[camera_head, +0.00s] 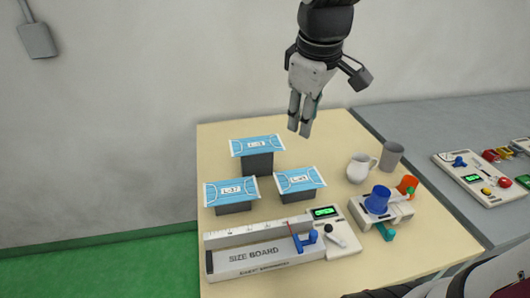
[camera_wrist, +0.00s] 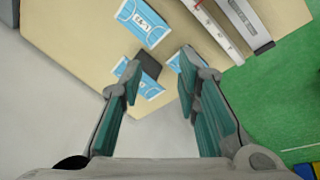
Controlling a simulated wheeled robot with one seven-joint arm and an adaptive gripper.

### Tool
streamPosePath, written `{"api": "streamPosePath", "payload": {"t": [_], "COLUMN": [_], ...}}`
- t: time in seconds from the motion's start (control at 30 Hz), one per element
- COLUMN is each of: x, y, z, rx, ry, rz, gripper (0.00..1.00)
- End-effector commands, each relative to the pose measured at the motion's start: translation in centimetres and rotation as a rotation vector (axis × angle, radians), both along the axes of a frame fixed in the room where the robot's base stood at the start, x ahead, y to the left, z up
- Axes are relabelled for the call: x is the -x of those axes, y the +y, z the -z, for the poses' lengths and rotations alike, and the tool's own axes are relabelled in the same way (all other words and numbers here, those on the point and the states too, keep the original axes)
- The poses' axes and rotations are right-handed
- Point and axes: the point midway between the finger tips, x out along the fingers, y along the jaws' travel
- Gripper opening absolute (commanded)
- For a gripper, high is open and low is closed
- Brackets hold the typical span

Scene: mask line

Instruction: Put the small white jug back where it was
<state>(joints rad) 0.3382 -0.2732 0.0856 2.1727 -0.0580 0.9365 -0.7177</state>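The small white jug (camera_head: 361,167) stands upright on the table's right side in the head view, just left of a grey cup (camera_head: 391,155). My gripper (camera_head: 299,129) hangs high over the back of the table, to the left of the jug and apart from it. In the wrist view the fingers (camera_wrist: 166,105) are spread with nothing held between them. The jug does not show in the wrist view.
Three blue masks, one (camera_head: 257,144) at the back, sit on dark blocks on the table (camera_head: 330,135). A size board (camera_head: 255,258) lies at the front. A device with a blue cup (camera_head: 378,199) stands before the jug. A grey table adjoins on the right.

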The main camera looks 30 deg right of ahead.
Motion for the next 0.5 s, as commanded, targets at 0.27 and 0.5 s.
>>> {"api": "streamPosePath", "payload": {"t": [0.27, 0.5], "x": [8.5, 11.9], "y": [7.2, 9.2], "z": [0.7, 2.1], "rx": [-0.18, -0.29], "ry": [-0.147, -0.187], "rz": [0.283, 0.415], "gripper": [0.3, 0.3]}}
